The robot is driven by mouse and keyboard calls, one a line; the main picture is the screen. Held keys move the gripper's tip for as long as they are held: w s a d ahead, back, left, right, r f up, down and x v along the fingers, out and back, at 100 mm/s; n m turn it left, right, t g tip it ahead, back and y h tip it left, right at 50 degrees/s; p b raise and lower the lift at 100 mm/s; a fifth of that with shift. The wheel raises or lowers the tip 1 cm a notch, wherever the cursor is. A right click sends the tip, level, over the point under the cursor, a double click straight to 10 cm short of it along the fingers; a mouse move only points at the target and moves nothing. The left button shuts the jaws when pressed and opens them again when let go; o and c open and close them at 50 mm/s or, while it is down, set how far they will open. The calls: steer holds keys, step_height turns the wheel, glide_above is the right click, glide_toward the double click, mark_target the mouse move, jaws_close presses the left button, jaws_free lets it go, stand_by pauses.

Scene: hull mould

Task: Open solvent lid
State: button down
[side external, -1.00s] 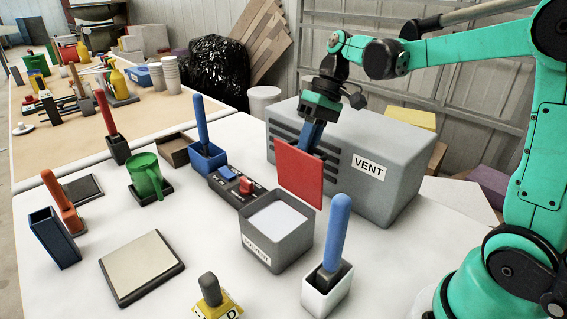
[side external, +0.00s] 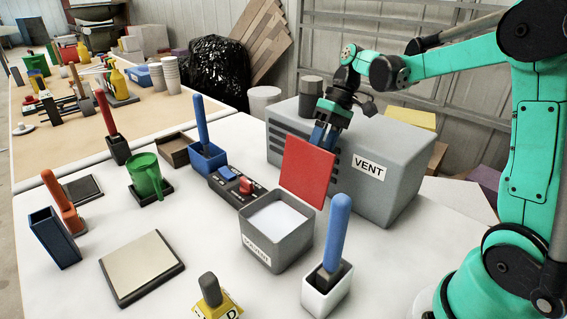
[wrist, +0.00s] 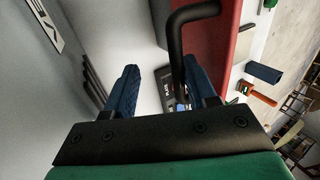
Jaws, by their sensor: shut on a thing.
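The grey solvent box (side external: 280,246), labelled SOLVENT, stands open on the white table, with a pale surface inside it. The red lid (side external: 308,172) stands steeply raised at the box's back edge, its broad face towards the side camera. In the wrist view the lid (wrist: 226,45) is on the right, with a black bar handle (wrist: 176,45) on it. My gripper (side external: 322,140) is behind the lid's upper part, its blue fingers partly hidden by the lid. It is shut on the lid's handle; the exact contact is hard to see.
The grey VENT box (side external: 390,170) stands close behind the lid and gripper. A blue-handled tool in a white holder (side external: 327,292) is right of the solvent box. A switch panel (side external: 235,188) and a green mug (side external: 146,176) are to the left.

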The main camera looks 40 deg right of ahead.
steer(key=shift+d+f, duration=0.25)
steer(key=shift+d, duration=0.2)
steer(key=c, duration=0.8)
jaws_free()
steer(key=shift+c, duration=0.3)
steer(key=shift+r, duration=0.15)
steer(key=shift+v, duration=2.7)
steer(key=shift+a, duration=0.15)
